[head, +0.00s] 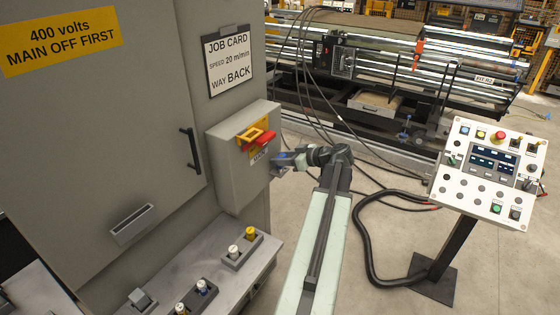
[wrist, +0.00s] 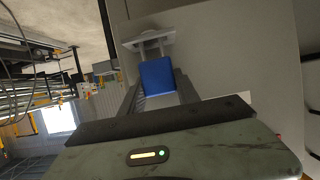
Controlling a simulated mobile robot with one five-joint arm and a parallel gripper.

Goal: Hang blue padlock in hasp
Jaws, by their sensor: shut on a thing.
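The blue padlock (wrist: 157,78) sits between the two dark fingers of my gripper (wrist: 158,92) in the wrist view. My gripper is shut on its body. The padlock's pale shackle points away from me, up to a light grey plate (wrist: 135,42) that looks like the hasp. I cannot tell whether the shackle passes through it or only lies in front. In the head view my gripper (head: 284,160) is at the right side of the grey switch box (head: 228,165), below the red handle (head: 264,138). The padlock is small and unclear there.
The switch box stands out from the tall grey cabinet (head: 100,120). A ledge (head: 205,262) with other padlocks on holders lies below it. A control panel (head: 490,170) on a post stands at right, with a black cable on the floor.

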